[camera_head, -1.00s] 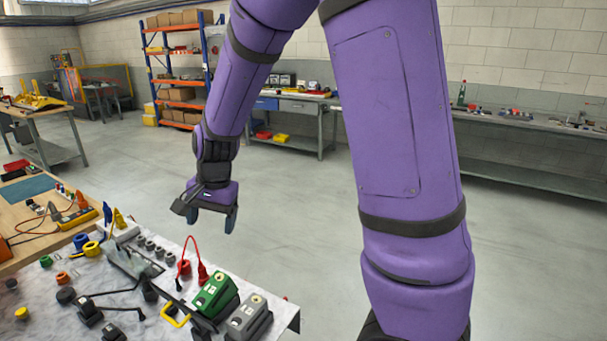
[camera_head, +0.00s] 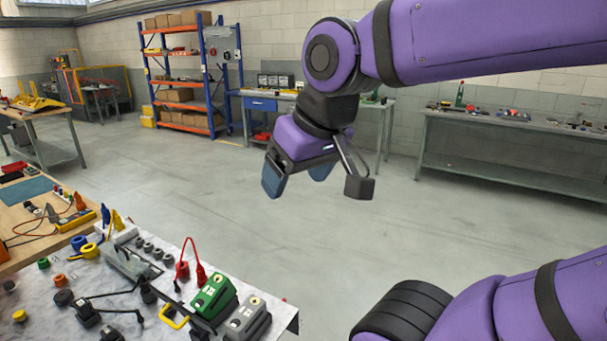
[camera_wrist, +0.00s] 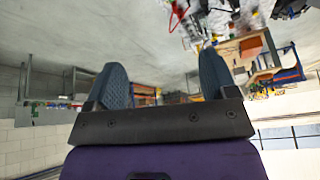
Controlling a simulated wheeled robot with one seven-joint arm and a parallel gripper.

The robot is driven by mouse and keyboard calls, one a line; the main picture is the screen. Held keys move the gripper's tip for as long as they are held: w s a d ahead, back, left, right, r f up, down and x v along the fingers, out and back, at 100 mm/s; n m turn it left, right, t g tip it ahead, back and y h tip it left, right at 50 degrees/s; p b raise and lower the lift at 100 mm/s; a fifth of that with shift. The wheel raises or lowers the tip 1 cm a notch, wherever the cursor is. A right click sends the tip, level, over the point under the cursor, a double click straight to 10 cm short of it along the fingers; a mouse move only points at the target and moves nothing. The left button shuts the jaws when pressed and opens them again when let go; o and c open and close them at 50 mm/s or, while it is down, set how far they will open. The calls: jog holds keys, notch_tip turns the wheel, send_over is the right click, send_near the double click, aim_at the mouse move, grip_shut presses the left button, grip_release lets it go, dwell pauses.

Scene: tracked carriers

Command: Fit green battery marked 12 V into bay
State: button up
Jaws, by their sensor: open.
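The green battery (camera_head: 213,296) sits on the light-topped table at the lower middle of the head view; I cannot read its marking. A grey battery-like block (camera_head: 246,315) stands just right of it. My gripper (camera_head: 296,183) is open and empty, in the air well above and to the right of the table. In the wrist view the two blue fingertips (camera_wrist: 160,80) stand wide apart with nothing between them. Which part of the table's equipment is the bay, I cannot tell.
The table (camera_head: 270,300) carries a red looped lead (camera_head: 187,262), a yellow handle (camera_head: 173,316), coloured rings and black connectors around the batteries. A wooden bench (camera_head: 20,240) with a yellow meter stands at left. Open floor lies right of the table.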

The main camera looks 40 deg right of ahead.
jog(key=shift+s+d, duration=0.1)
jog(key=shift+s, duration=0.5)
jog(key=shift+o, duration=0.4)
jog(key=shift+w, duration=0.1)
jog(key=m+g, duration=0.5)
jog(key=m, duration=0.9)
send_over(212, 286)
notch_tip(212, 286, down, 32)
jog(key=shift+r, duration=0.1)
jog(key=shift+f, duration=5.55)
